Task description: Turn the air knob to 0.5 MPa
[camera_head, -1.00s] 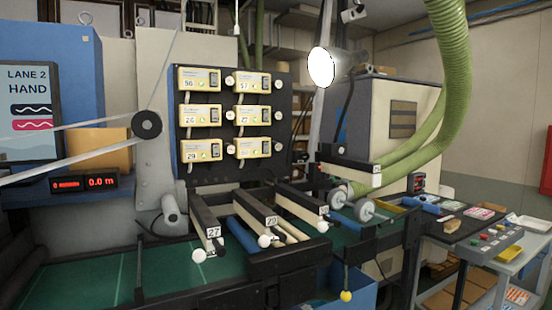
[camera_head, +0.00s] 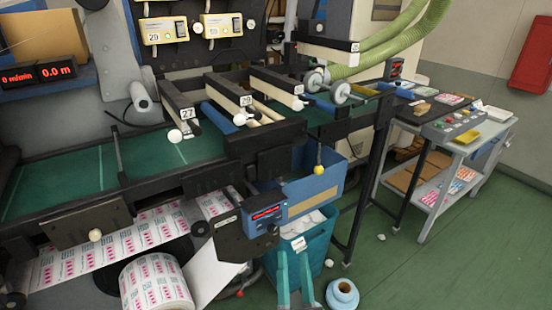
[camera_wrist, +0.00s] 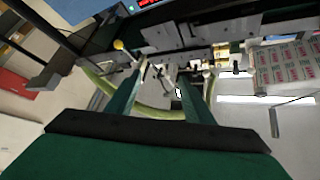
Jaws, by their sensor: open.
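My gripper (camera_head: 291,256) is low at the bottom middle of the head view, its two green fingers apart with nothing seen between them. The wrist view shows the same open fingers (camera_wrist: 159,76) pointing toward the machine's underside. A small blue unit with a red display (camera_head: 267,213) sits on the machine's front just above and left of the fingers; its digits are too small to read. A dark round knob (camera_head: 200,228) is left of it. I cannot tell which knob is the air knob, nor any MPa reading. My gripper touches no knob that I can see.
A printed label roll (camera_head: 157,284) is at lower left. Open green floor lies right, before a grey cart (camera_head: 455,165).

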